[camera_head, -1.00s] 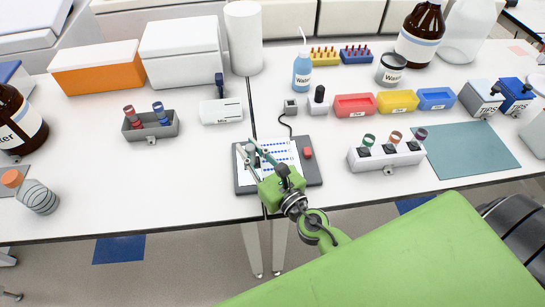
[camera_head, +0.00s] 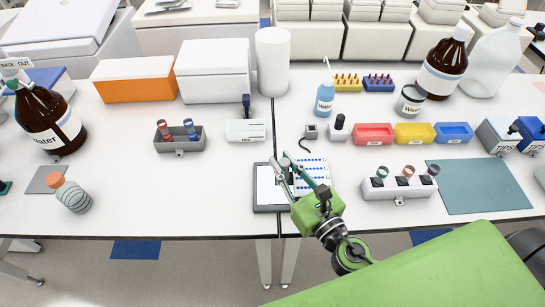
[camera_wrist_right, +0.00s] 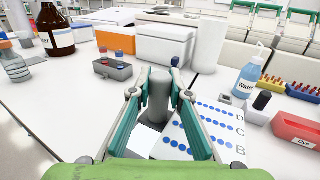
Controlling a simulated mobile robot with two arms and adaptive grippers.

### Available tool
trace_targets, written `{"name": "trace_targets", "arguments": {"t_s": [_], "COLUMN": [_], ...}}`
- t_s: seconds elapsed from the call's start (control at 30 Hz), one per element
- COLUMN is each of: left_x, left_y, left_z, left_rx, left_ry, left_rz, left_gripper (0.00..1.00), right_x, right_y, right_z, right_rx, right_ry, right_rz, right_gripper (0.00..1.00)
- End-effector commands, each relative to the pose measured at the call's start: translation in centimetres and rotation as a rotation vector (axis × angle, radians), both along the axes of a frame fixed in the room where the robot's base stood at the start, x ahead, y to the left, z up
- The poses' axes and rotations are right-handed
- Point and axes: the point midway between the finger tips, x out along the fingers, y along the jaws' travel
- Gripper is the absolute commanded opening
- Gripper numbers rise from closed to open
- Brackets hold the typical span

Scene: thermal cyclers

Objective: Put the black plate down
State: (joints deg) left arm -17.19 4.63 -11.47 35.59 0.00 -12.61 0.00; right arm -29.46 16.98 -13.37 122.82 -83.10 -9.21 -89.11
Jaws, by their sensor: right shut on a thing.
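My right gripper (camera_head: 288,165) is low over the near edge of the table, in the middle of the head view. In the right wrist view its teal fingers are closed on a dark grey, round-topped piece (camera_wrist_right: 157,95), which stands upright between them. I take this piece as part of the black plate; its lower end is hidden. In the head view a flat dark-edged plate (camera_head: 270,209) with a white top shows under and left of the fingers. A white card with rows of blue dots (camera_head: 315,172) is beside it, also in the wrist view (camera_wrist_right: 207,128). My left gripper is not in view.
A grey tube rack (camera_head: 180,150) stands to the left, a white rack (camera_head: 400,192) to the right. Red (camera_head: 374,142), yellow (camera_head: 415,142) and blue (camera_head: 455,141) trays lie behind the white rack. A teal mat (camera_head: 480,195) is at right. The table left of the plate is clear.

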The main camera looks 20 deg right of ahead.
Motion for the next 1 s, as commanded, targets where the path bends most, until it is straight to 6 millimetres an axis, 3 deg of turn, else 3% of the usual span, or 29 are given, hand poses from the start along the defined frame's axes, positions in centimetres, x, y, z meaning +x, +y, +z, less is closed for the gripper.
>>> {"name": "trace_targets", "arguments": {"t_s": [0.03, 0.2, 0.4, 1.0], "left_x": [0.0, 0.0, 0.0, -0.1], "left_y": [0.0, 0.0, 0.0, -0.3], "left_z": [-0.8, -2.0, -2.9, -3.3], "left_rx": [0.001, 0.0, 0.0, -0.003], "left_ry": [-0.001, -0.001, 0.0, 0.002], "left_rz": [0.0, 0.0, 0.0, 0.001], "left_gripper": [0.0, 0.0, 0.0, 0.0], "right_x": [-1.5, -4.7, -6.9, -8.2], "right_y": [-0.4, -1.3, -2.0, -2.4], "right_z": [-0.3, 1.1, 2.3, 2.7], "right_rx": [-0.002, -0.002, -0.001, -0.001], "right_ry": [0.006, 0.005, 0.003, 0.003], "right_rz": [0.001, 0.0, -0.001, -0.013], "right_gripper": [0.0, 0.0, 0.0, 0.0]}}
